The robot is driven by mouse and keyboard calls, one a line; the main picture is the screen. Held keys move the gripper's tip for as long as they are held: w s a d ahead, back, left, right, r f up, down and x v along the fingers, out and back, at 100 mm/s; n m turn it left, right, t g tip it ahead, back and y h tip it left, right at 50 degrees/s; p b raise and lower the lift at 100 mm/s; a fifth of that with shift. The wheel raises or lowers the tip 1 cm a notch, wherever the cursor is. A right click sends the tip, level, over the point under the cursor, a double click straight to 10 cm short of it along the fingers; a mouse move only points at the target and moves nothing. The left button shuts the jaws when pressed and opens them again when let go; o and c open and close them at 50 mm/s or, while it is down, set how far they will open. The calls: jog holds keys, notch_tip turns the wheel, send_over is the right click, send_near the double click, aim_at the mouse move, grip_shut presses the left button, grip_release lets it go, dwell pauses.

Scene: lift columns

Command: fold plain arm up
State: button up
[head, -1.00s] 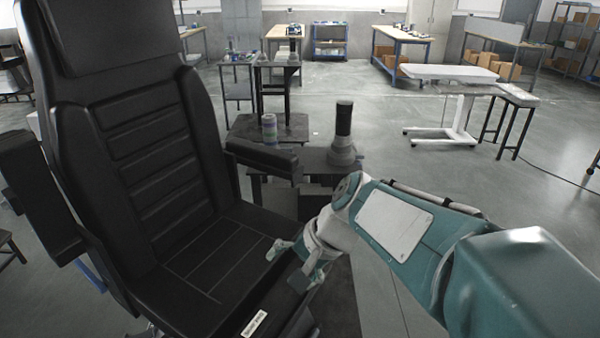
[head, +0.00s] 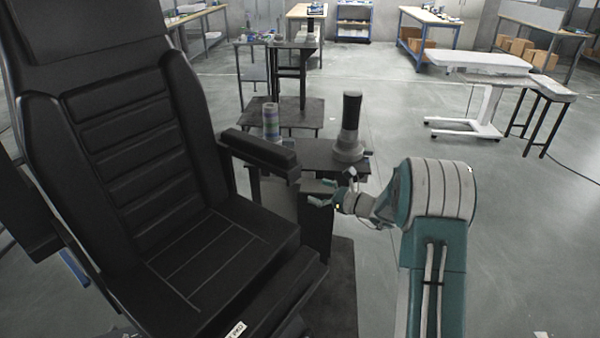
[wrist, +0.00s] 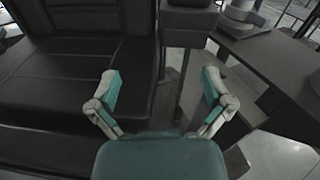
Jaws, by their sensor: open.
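A black chair (head: 190,240) fills the left side of the head view. Its right armrest (head: 258,150) is a plain padded black bar lying level, folded down. The left armrest (head: 22,205) is partly cut off at the picture edge and also looks black. My gripper (head: 332,192) is open and empty, in front of and below the front end of the right armrest, apart from it. In the wrist view my open fingers (wrist: 160,84) frame the seat edge (wrist: 140,75), and the armrest's dark end (wrist: 188,22) shows at the top.
A low dark table (head: 320,155) beside the chair carries a dark upright cylinder on a grey base (head: 350,125). Floor on the right is clear.

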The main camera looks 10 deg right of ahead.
aim_at(296, 177)
jog(key=shift+m+t+h, duration=0.3)
jog(key=shift+m+t, duration=0.4)
jog(key=shift+m, duration=0.1)
jog(key=w+a, duration=0.1)
jog(key=w, duration=0.2)
jog(key=w+a+f, duration=0.1)
jog(key=w+a, duration=0.1)
jog(key=w, duration=0.1)
jog(key=w+a, duration=0.1)
jog(key=w, duration=0.2)
jog(key=shift+w+a+f, duration=0.25)
jog(key=shift+w+f, duration=0.05)
jog(key=shift+a, duration=0.2)
jog(key=c, duration=1)
